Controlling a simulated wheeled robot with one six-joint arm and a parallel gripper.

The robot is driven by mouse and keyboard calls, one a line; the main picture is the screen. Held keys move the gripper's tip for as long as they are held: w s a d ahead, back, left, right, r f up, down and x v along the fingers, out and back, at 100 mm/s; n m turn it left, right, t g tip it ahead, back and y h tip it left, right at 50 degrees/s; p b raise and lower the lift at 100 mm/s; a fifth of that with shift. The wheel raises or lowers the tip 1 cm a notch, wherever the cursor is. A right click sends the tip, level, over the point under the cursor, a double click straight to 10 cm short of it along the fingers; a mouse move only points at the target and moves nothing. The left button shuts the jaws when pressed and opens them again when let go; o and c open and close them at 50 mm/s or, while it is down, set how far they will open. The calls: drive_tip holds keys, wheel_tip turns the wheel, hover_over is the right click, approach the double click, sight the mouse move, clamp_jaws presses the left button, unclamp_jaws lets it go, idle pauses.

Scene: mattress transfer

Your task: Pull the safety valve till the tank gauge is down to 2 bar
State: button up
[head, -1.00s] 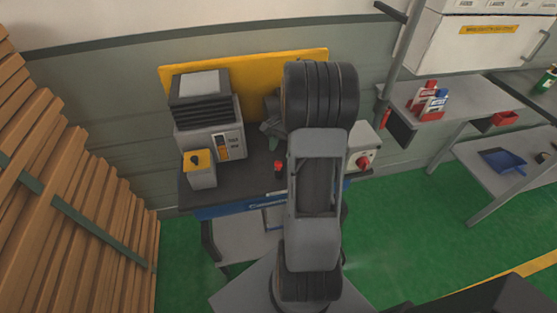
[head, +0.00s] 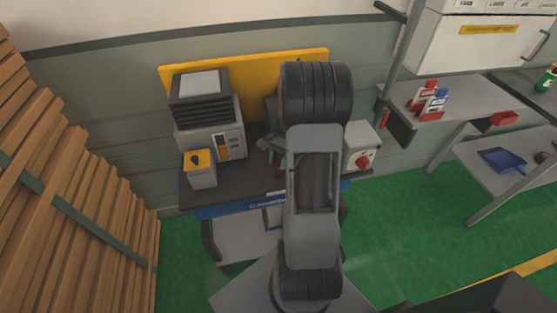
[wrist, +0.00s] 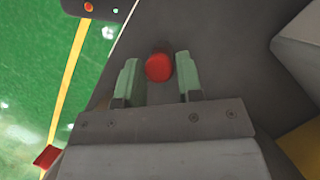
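A red round-topped piece (wrist: 159,67) stands on the dark bench top in the wrist view. I cannot tell for sure whether it is the safety valve. My gripper (wrist: 156,60) is open, its two pale green fingers on either side of the red piece, with narrow gaps showing. In the head view my gripper (head: 276,152) is low over the bench, left of my arm, and mostly hides this spot. I can make out no tank gauge or reading; my arm covers the middle of the bench.
On the bench (head: 235,189) stand a grey machine (head: 205,110), a yellow-topped box (head: 199,173) and a white box with a red knob (head: 363,161). Stacked planks (head: 60,190) are at left. Green floor (head: 400,220) is clear in front.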

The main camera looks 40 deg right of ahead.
clamp_jaws()
drive_tip(key=shift+r+p, duration=0.75)
drive_tip(key=shift+r, duration=0.2)
drive_tip(key=shift+f, duration=0.15)
drive_tip(key=shift+o, duration=2.1)
unclamp_jaws()
drive_tip(key=v, duration=1.3)
drive_tip(key=shift+r+b, duration=0.4)
drive_tip(key=shift+w, duration=0.1)
